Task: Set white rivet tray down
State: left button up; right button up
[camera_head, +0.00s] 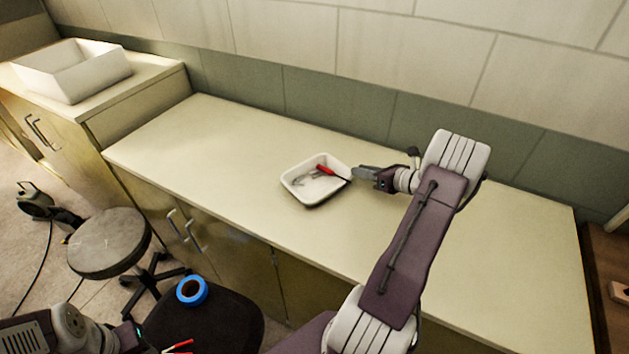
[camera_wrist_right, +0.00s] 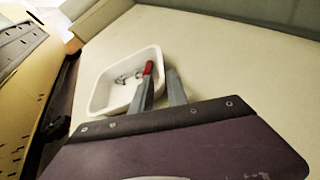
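The white rivet tray (camera_head: 293,186) is upright at the middle of the counter, with a dark shadow along its near edge. I cannot tell if its base fully touches the counter. A red-handled tool (camera_head: 325,170) and small grey pieces lie in it. The tray also shows in the right wrist view (camera_wrist_right: 98,98). My right gripper (camera_head: 355,173) is at the tray's right side. In the wrist view its two fingers (camera_wrist_right: 161,85) stand apart, one over the tray's inside and one outside its rim. My left arm shows at the bottom left; its fingers are not clear.
The pale counter (camera_head: 200,150) has free room left and right of the tray. A tiled wall (camera_head: 330,100) bounds its back. A white open box (camera_head: 75,70) stands on the left cabinet. A stool (camera_head: 108,243) and a blue tape roll (camera_head: 181,291) are in front.

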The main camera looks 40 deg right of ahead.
aim_at(345, 166)
jog(key=p+x, duration=0.1)
jog(key=x, duration=0.8)
jog(key=shift+w+d, duration=0.1)
jog(key=shift+d, duration=0.05)
grip_shut()
